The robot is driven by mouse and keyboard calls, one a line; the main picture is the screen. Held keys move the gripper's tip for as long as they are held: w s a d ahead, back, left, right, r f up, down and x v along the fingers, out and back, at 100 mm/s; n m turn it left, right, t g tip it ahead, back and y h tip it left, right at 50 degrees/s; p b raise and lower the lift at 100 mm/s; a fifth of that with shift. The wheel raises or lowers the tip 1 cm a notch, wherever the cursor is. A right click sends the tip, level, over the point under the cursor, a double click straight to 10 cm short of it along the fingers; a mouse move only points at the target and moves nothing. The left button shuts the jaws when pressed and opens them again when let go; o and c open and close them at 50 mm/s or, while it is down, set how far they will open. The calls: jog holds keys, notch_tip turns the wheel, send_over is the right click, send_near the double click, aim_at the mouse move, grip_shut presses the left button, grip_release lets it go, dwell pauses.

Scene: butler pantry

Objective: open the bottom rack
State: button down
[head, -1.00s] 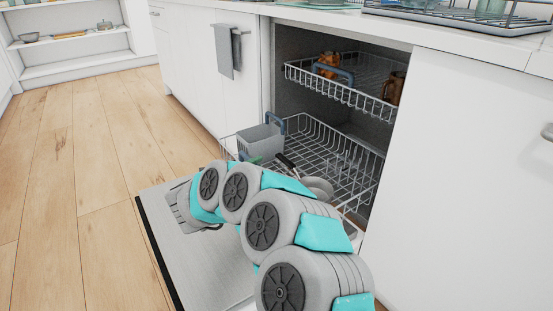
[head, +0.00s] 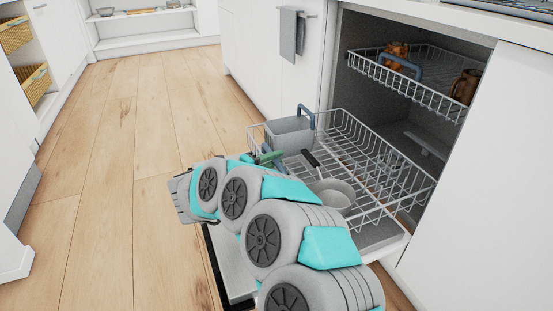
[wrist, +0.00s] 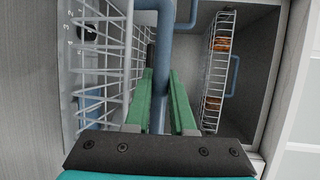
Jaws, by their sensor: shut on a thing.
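The bottom rack (head: 385,165), a white wire basket, is pulled out over the lowered dishwasher door (head: 230,262). A grey cutlery basket (head: 287,137) and a round pan (head: 333,192) with a dark handle sit in it. In the wrist view, my gripper (wrist: 160,85) has its green fingers shut on a blue bar (wrist: 159,92), apparently the bottom rack's handle, beside the rack's wires (wrist: 105,60). In the head view, my arm hides most of the gripper and the rack's near front; only a bit of green finger (head: 268,158) shows.
The upper rack (head: 425,95) with a blue handle and brown cups is inside the dishwasher. A grey towel (head: 291,33) hangs on the cabinet beyond. Wood floor (head: 120,150) lies clear to the left. Wicker baskets (head: 35,85) stand in a shelf at far left.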

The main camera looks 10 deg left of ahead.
jog(key=shift+a, duration=0.1)
jog(key=c, duration=1)
grip_release()
jog(key=shift+c, duration=0.2)
jog(key=v, duration=0.7)
jog(key=shift+s+a, duration=0.25)
jog(key=shift+s, duration=0.05)
jog(key=shift+r, duration=0.1)
